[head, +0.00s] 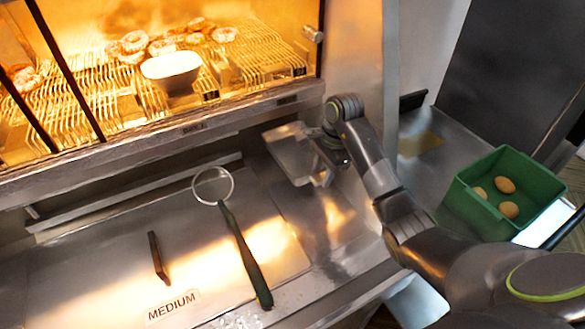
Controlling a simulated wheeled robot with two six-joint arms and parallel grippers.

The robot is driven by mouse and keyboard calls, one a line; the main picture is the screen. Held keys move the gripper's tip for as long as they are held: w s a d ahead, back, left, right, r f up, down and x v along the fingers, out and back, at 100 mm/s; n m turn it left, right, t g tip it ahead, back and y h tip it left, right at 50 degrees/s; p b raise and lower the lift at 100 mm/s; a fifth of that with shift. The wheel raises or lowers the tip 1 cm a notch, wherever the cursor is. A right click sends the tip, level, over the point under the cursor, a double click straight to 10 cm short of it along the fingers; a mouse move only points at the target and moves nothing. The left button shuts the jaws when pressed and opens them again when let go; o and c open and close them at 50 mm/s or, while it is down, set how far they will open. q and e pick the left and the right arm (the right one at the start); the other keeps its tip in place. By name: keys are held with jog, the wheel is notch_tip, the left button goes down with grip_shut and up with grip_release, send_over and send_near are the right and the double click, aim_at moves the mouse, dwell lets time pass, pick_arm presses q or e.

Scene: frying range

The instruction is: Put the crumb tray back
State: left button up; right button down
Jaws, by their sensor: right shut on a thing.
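The crumb tray (290,150) is a shallow metal tray, in the middle of the head view, just below the lit cabinet's front edge. My right gripper (326,158) is shut on the tray's right end and holds it over the steel counter. The tray looks slightly tilted. The fingertips are partly hidden by the wrist, so the exact grip is hard to see. A long slot-like recess (130,196) runs under the cabinet front to the left of the tray. My left gripper is not in view.
A skimmer (244,254) with a dark green handle and a small dark bar (158,256) lie on the counter near the MEDIUM label (173,305). The heated cabinet holds a white bowl (171,67) and fried rings (135,42). A green bin (467,200) with brown, egg-like items stands right.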

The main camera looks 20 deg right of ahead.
jog(key=f+b, duration=0.1)
jog(key=s+f+b, duration=0.1)
jog(key=b, duration=0.1)
jog(key=shift+f, duration=0.3)
jog(key=shift+w+f+b, duration=0.15)
jog(key=shift+f+b, duration=0.4)
jog(key=shift+f, duration=0.05)
jog(key=shift+w+f+b, duration=0.15)
jog(key=shift+f+b, duration=0.35)
jog(key=shift+f, duration=0.4)
notch_tip(320, 180, down, 3)
jog(key=shift+s+f+p, duration=0.1)
jog(key=shift+f+p, duration=0.05)
jog(key=shift+p, duration=0.4)
jog(key=shift+f, duration=0.25)
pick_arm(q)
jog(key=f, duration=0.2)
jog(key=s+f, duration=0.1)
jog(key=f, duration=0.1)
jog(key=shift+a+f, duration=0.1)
pick_arm(e)
jog(key=shift+f, duration=0.1)
